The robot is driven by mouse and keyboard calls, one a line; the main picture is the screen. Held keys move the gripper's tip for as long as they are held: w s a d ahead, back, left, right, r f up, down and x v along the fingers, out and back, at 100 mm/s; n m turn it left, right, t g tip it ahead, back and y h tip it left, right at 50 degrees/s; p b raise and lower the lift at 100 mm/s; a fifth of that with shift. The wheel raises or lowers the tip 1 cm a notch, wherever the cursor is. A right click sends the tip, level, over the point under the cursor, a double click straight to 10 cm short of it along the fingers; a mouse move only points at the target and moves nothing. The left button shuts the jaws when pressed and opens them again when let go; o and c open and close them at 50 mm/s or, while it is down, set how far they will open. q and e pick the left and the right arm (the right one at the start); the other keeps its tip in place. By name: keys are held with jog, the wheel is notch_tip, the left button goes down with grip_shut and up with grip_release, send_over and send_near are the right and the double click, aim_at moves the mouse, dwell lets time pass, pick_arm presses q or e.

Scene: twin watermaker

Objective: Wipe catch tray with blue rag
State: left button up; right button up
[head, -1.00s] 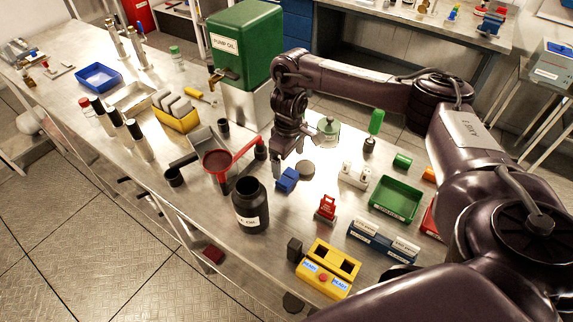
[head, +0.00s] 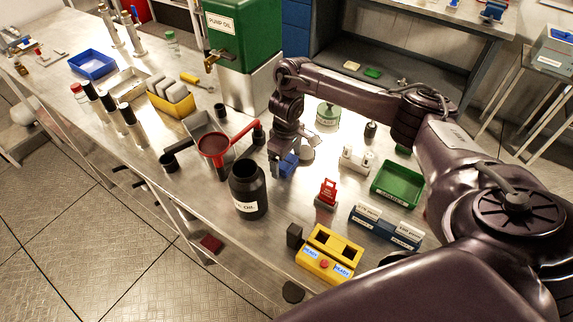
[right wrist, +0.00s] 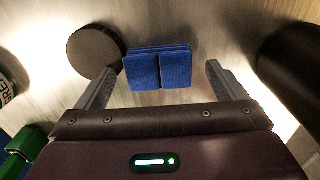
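The blue rag (head: 289,164) is a small folded blue block on the metal bench, right of the black oil jar. In the right wrist view the rag (right wrist: 158,68) lies ahead of my right gripper (right wrist: 158,84), between the lines of its two spread fingers. My right gripper (head: 281,166) is open and low over the bench, close beside the rag; nothing is held. My left gripper is not in view.
The black oil jar (head: 248,190) and red funnel (head: 214,146) stand left of my right gripper. A dark round disc (right wrist: 94,50) lies by the rag. The green pump oil tank (head: 243,32) stands behind. A red device (head: 327,192) and green bin (head: 397,184) stand right.

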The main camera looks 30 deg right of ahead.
aim_at(287, 161)
jog(key=shift+s+f, duration=0.3)
jog(key=shift+f, duration=0.05)
jog(key=c, duration=0.9)
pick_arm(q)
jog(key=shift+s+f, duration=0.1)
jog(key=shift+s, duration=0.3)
pick_arm(e)
jog(key=shift+a, duration=0.1)
jog(key=shift+c, duration=0.7)
jog(key=shift+r, duration=0.1)
jog(key=shift+w+r+p, duration=0.2)
jog(key=shift+r+p, duration=0.2)
jog(key=shift+r, duration=0.2)
pick_arm(q)
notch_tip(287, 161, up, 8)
jog(key=p, duration=0.7)
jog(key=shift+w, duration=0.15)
pick_arm(e)
notch_tip(287, 161, up, 19)
